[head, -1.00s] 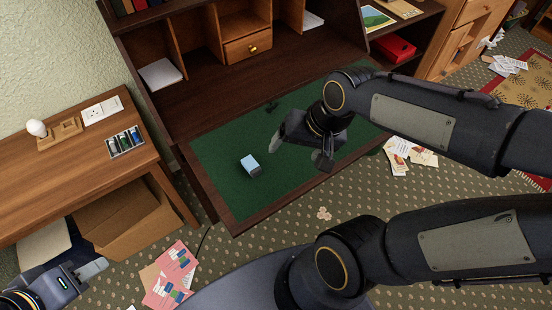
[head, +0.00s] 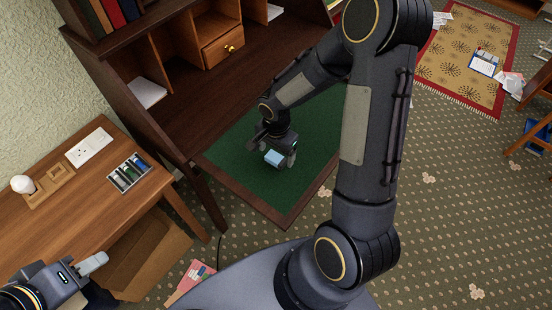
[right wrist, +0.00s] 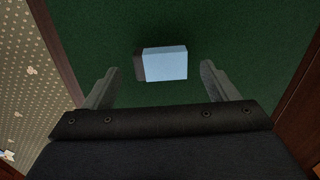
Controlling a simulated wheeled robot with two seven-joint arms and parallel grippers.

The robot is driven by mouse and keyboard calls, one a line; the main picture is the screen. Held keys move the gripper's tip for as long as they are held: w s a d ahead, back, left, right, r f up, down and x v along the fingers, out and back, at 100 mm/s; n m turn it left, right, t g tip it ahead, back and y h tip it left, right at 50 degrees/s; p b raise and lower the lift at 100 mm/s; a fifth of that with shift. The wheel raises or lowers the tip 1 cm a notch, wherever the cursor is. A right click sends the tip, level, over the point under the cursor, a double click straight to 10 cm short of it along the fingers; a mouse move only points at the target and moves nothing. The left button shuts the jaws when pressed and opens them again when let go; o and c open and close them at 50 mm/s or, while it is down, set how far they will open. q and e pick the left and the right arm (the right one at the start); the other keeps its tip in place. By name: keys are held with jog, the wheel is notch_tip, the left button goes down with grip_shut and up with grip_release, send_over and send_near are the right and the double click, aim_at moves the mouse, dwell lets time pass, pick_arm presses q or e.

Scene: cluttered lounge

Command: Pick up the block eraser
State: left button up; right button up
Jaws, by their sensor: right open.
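The block eraser (head: 274,158) is a small light blue block with a dark grey end, lying on the green desk mat (head: 290,195). My right gripper (head: 271,152) is open and empty, reaching down over the mat close to the eraser. In the right wrist view the eraser (right wrist: 166,63) lies crosswise just ahead of the space between the two spread fingers (right wrist: 160,72), with green showing on both sides. Contact is not visible. My left gripper (head: 92,263) is at the lower left, away from the desk; only part of it shows.
The desk's wooden hutch (head: 165,60) with an open-fronted shelf row and a small drawer (head: 223,47) rises behind the mat. A wooden side table (head: 85,190) with a marker tray (head: 129,173) stands left. A cardboard box (head: 150,255) is below it.

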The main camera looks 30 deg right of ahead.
jog(key=shift+f, duration=1.35)
jog(key=c, duration=1.1)
jog(key=shift+r, duration=0.1)
jog(key=shift+r, duration=0.55)
jog(key=r, duration=0.2)
jog(key=shift+s+d+r, duration=0.15)
jog(key=shift+d+r, duration=0.1)
jog(key=shift+r, duration=0.1)
jog(key=s+d+r, duration=0.2)
jog(key=d+r, duration=0.1)
jog(key=s+d+r, duration=0.3)
jog(key=d, duration=0.1)
jog(key=s+d+r, duration=0.3)
jog(key=shift+s+d+b, duration=0.15)
jog(key=shift+d+b, duration=0.15)
jog(key=shift+b, duration=0.1)
